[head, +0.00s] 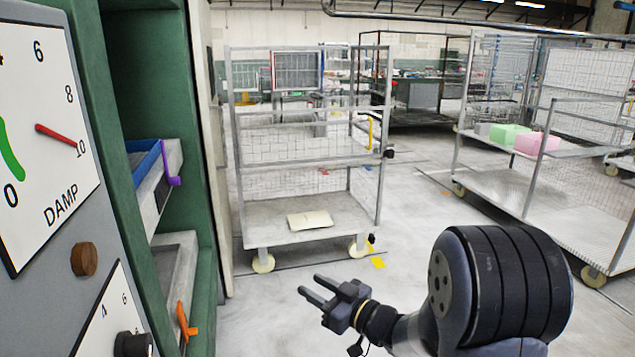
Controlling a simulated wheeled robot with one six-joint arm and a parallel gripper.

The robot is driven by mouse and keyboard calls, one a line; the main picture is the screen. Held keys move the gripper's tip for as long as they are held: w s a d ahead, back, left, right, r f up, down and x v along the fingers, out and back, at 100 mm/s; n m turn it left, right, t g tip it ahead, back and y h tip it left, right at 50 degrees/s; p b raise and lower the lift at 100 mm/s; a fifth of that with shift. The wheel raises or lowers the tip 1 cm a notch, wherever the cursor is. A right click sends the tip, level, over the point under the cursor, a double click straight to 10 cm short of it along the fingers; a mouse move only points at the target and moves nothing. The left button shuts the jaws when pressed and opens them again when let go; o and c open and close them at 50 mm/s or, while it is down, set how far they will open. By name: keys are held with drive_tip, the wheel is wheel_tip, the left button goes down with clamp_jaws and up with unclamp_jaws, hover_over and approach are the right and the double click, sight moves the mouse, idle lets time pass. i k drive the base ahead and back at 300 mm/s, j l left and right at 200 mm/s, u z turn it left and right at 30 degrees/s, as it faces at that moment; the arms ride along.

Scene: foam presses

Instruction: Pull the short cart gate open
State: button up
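A grey metal cart (305,230) with wire-mesh sides stands ahead, left of centre. Horizontal bars cross it at about mid height, and its lower front is open onto the deck; I cannot tell for sure which part is the short gate. A yellow upright handle (370,133) shows near the cart's right post, with a small black fitting (389,153) just outside that post. My gripper (309,286) is low in the picture, nearer than the cart and apart from it. Its two fingers point left with a gap between them, and it holds nothing.
A pale flat package (309,220) lies on the cart deck. Another mesh cart (520,190) on the right carries green and pink boxes. Grey floor (415,215) lies clear between the carts.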

sight(382, 146)
drive_tip(key=i+l+z, duration=0.1)
drive_tip(key=i, duration=0.45)
drive_tip(key=i+l+z, duration=0.15)
drive_tip(key=i, duration=0.45)
drive_tip(key=i+z, duration=0.1)
drive_tip(key=i, duration=0.45)
drive_tip(key=i+j+z, duration=0.1)
drive_tip(key=i, duration=0.45)
drive_tip(key=i+z, duration=0.15)
drive_tip(key=i, duration=0.4)
drive_tip(key=i+j+z, duration=0.1)
drive_tip(key=i, duration=0.5)
drive_tip(key=i+j+z, duration=0.1)
drive_tip(key=i+j, duration=0.2)
drive_tip(key=i, duration=0.25)
